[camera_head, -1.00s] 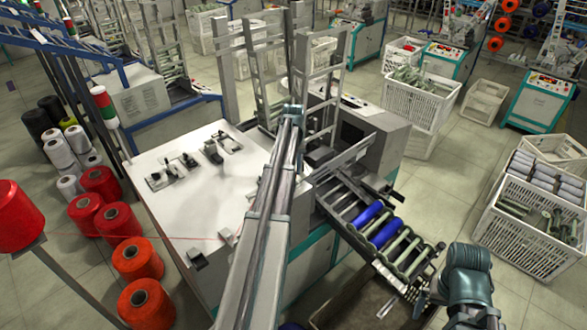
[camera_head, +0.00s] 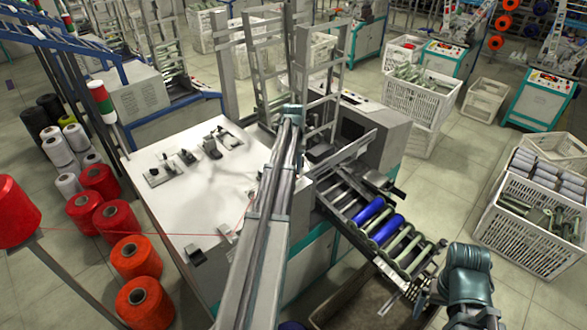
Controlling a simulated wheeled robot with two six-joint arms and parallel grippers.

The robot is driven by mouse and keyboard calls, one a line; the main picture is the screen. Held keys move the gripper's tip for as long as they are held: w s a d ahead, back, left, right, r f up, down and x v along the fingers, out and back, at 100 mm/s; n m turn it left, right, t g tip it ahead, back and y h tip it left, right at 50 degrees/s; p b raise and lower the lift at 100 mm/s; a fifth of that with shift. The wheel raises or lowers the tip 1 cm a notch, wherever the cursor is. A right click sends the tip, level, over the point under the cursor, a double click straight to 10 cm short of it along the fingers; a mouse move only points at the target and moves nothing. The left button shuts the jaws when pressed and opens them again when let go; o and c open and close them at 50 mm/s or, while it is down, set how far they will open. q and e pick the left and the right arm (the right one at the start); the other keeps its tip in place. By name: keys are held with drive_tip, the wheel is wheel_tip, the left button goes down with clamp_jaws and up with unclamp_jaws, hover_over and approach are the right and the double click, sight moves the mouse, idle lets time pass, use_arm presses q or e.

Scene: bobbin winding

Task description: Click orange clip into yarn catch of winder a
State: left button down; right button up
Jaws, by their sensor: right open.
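A white-topped machine (camera_head: 185,215) stands at centre left, with small dark fittings (camera_head: 210,148) on its top. A thin red yarn (camera_head: 160,233) runs from the red cone (camera_head: 15,212) at the left edge across this top, then bends up towards my long arm. I cannot make out an orange clip or a yarn catch. They may be hidden or too small. My right gripper (camera_head: 400,298) is open at the lower right, by the lower end of the bobbin rack (camera_head: 375,225). My left gripper does not show.
The rack holds blue and green bobbins. Several red and orange cones (camera_head: 136,258) stand on the floor at left. White crates (camera_head: 535,220) of bobbins stand at right. A tall metal frame (camera_head: 262,65) rises behind the machine. Floor is free between machine and right crates.

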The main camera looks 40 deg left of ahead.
use_arm(q)
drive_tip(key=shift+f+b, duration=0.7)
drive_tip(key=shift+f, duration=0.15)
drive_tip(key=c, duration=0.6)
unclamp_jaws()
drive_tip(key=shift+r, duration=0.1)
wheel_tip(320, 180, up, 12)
drive_tip(key=p, duration=1.2)
